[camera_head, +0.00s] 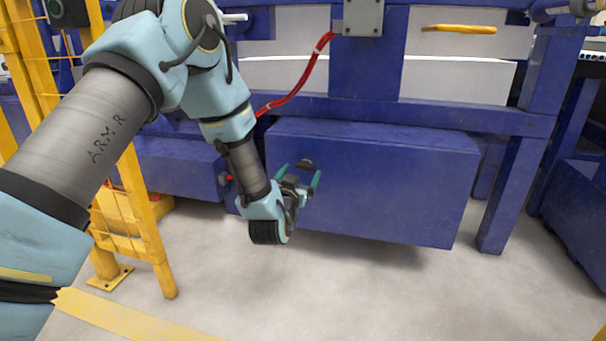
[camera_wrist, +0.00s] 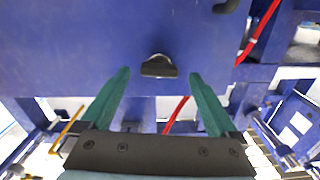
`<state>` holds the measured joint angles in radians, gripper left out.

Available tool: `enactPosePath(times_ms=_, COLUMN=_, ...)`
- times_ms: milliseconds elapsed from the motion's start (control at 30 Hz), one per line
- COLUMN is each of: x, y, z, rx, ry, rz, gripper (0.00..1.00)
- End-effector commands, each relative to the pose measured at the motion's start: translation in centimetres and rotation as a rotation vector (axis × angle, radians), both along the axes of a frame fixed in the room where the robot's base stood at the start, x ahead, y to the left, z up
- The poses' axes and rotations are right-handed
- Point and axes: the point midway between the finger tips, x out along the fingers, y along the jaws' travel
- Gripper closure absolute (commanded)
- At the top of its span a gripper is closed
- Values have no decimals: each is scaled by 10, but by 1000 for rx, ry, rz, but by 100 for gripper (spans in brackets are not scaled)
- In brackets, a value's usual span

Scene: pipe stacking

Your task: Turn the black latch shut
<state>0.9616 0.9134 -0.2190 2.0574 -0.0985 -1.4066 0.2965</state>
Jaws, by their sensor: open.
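The black latch (camera_wrist: 158,70) is a short dark bar on a round silver mount, set on the face of the blue box (camera_head: 385,185). In the wrist view the bar lies across the picture, close to an edge of the box. In the head view the latch (camera_head: 306,163) shows as a small dark shape just beyond my fingertips, partly hidden. My gripper (camera_head: 299,174) is open and empty, with its two green fingers pointing at the box face. In the wrist view the fingertips of my gripper (camera_wrist: 159,76) lie either side of the latch, with gaps. I cannot tell the remaining depth.
A red hose (camera_head: 300,85) hangs above the box. A blue frame beam (camera_head: 420,114) runs over it. A yellow fence post (camera_head: 150,220) stands left. A dark part (camera_wrist: 228,5) shows at the wrist view's top edge. The floor (camera_head: 330,290) in front is clear.

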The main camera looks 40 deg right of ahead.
Motion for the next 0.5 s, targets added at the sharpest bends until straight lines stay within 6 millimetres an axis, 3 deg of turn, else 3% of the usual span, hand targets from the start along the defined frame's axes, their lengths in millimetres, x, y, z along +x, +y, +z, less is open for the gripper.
enactPosePath(times_ms=200, x=16, y=-25, z=-2, rx=-2, ry=0, rz=0, gripper=5)
enactPosePath(times_ms=500, x=21, y=-33, z=0, rx=0, ry=1, rz=-1, gripper=5)
